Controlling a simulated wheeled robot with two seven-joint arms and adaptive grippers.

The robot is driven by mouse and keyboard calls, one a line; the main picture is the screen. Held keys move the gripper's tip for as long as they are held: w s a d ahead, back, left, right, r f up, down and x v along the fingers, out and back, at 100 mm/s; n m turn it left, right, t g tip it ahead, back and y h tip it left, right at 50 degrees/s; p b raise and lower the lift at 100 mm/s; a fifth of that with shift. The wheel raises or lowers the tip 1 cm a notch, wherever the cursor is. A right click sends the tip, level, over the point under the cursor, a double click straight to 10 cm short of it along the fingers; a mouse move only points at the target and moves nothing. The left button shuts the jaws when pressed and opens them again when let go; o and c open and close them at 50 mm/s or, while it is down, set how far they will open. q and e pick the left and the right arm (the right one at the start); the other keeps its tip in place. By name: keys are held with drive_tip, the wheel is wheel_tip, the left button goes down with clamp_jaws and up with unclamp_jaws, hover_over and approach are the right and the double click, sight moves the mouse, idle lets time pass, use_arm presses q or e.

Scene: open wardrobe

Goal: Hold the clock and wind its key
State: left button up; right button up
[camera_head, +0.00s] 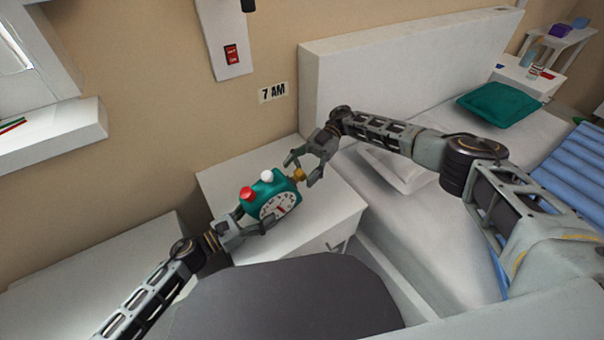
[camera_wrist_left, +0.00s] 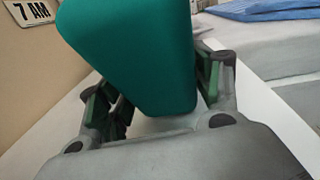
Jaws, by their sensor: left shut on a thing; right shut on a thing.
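The green clock (camera_head: 270,196) has a white dial, a red button and a white button on top, and is above the white nightstand; I cannot tell whether it touches the top. My left gripper (camera_head: 252,218) is shut on the clock's left side. In the left wrist view the clock's green body (camera_wrist_left: 135,50) fills the space between the fingers (camera_wrist_left: 158,95), and its dial is hidden there. The yellow key (camera_head: 299,175) sticks out from the clock's right side. My right gripper (camera_head: 304,172) is shut on the key, with its fingers on either side of it.
The white nightstand (camera_head: 225,178) is under the clock, with clear top around it. A bed (camera_head: 440,235) with a white headboard and a green pillow (camera_head: 500,104) is at the right. A "7 AM" sign (camera_head: 272,92) and a red switch (camera_head: 231,54) are on the wall.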

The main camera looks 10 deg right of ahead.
drive_tip(key=n+y, duration=0.1)
drive_tip(key=s+f+n+y, duration=0.1)
drive_tip(key=shift+s+d+n+t, duration=0.1)
drive_tip(key=shift+d+n+t, duration=0.05)
drive_tip(key=shift+n+t, duration=0.2)
drive_tip(key=shift+s+d+f+n+t+y, duration=0.15)
drive_tip(key=shift+f+n+t+y, duration=0.1)
drive_tip(key=shift+n+y, duration=0.35)
drive_tip(key=shift+s+d+f+n+t+y, duration=0.1)
drive_tip(key=shift+s+n+t+y, duration=0.1)
drive_tip(key=shift+n+y, duration=0.4)
drive_tip(key=s+d+f+n+t+y, duration=0.1)
drive_tip(key=d+f+n+t+y, duration=0.2)
drive_tip(key=d+n+t, duration=0.6)
drive_tip(key=shift+s+d+f+t+y, duration=0.2)
drive_tip(key=shift+d+t+y, duration=0.65)
drive_tip(key=shift+t, duration=1.95)
drive_tip(key=shift+a, duration=0.1)
drive_tip(key=shift+x, duration=6.05)
